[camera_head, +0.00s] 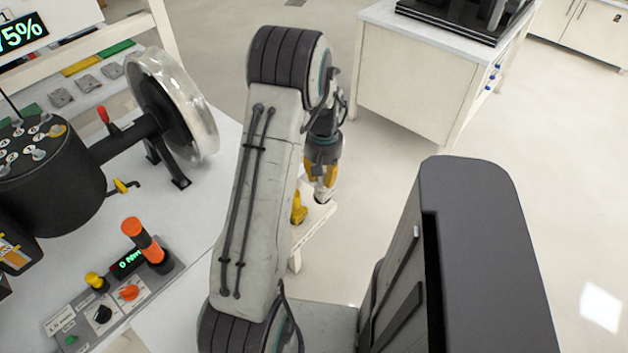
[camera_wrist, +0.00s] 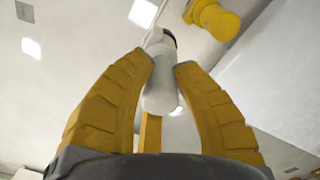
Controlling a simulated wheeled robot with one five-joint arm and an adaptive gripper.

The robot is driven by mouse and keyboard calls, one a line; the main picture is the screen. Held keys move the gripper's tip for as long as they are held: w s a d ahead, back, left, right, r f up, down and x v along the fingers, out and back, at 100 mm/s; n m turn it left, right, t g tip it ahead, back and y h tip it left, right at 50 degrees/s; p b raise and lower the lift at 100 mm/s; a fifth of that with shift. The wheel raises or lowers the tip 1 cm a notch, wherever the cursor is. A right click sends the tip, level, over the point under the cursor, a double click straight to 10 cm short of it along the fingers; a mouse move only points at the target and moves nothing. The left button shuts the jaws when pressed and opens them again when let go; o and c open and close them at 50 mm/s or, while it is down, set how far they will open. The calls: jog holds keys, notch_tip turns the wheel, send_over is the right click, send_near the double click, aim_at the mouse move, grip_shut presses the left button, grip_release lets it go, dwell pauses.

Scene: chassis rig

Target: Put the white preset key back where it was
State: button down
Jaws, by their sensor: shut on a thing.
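My gripper (camera_head: 323,182) is at the right of my arm in the head view, over a small pale stand. In the wrist view its yellow fingers (camera_wrist: 165,68) are closed on the white preset key (camera_wrist: 160,92), a rounded white piece with a dark part at its far end. Only a small pale bit of the key shows below the fingertips in the head view. I cannot tell from these views whether the key touches the stand. Its former place cannot be told from these frames.
A yellow piece (camera_head: 298,210) sits on the small pale stand (camera_head: 318,219), close beside my gripper; it also shows in the wrist view (camera_wrist: 216,18). The workbench with a clear-rimmed wheel (camera_head: 190,100) and control box (camera_head: 120,300) lies left. A white cabinet (camera_head: 410,80) stands behind.

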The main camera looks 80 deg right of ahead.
jog(key=shift+w+d+f+p, duration=0.15)
jog(key=shift+w+d+f, duration=0.35)
jog(key=shift+f, duration=0.55)
jog(key=shift+w+d+f+p, duration=0.15)
jog(key=shift+w+d+f, duration=0.3)
jog(key=shift+f, duration=0.65)
jog(key=shift+w+d+f+p, duration=0.15)
jog(key=shift+w+d+f, duration=0.35)
jog(key=shift+f, duration=0.55)
jog(key=shift+s+d+f, duration=0.1)
jog(key=shift+s, duration=0.05)
jog(key=shift+f, duration=0.1)
jog(key=c, duration=1.1)
grip_release()
notch_tip(320, 180, up, 12)
jog(key=shift+r+b, duration=0.2)
jog(key=shift+b, duration=0.15)
